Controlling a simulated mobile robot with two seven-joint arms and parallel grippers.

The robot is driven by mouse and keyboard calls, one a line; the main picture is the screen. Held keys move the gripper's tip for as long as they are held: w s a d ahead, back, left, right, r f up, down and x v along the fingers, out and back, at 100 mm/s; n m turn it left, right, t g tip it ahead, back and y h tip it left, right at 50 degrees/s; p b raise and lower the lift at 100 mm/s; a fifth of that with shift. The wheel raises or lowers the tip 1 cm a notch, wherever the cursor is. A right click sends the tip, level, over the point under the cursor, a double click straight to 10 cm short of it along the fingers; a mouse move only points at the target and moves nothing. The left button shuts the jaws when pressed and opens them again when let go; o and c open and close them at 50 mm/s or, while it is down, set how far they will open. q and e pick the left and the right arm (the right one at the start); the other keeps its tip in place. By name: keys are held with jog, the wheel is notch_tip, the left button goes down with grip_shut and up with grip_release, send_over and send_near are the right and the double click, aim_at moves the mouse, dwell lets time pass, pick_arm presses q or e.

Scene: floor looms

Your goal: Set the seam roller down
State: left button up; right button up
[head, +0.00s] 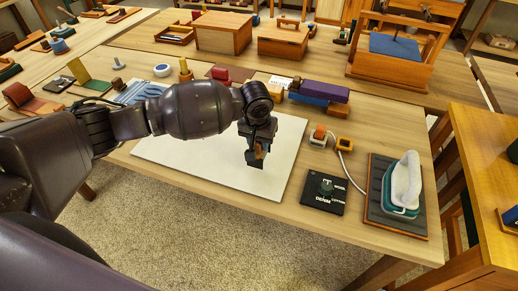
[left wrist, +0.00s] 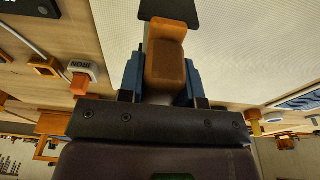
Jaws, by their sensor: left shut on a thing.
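My left gripper (head: 258,150) is over the right part of a white mat (head: 215,165) on the wooden table. It is shut on the seam roller (head: 259,153), and little of the roller shows in the head view. In the left wrist view the roller (left wrist: 167,60) shows a rounded orange-brown wooden body between blue finger pads, with a dark flat end beyond it. My right gripper is not in view.
Much of the mat is clear.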

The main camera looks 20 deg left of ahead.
pick_arm(q)
notch_tip(320, 180, down, 4)
jog(key=shift+r, duration=0.25)
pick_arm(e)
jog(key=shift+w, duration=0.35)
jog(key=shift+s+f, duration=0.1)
pick_arm(q)
jog(key=o, duration=0.5)
jog(key=shift+f, duration=0.1)
jog(key=o, duration=0.3)
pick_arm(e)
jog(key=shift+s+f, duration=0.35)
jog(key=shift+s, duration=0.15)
pick_arm(q)
jog(key=shift+o, duration=0.2)
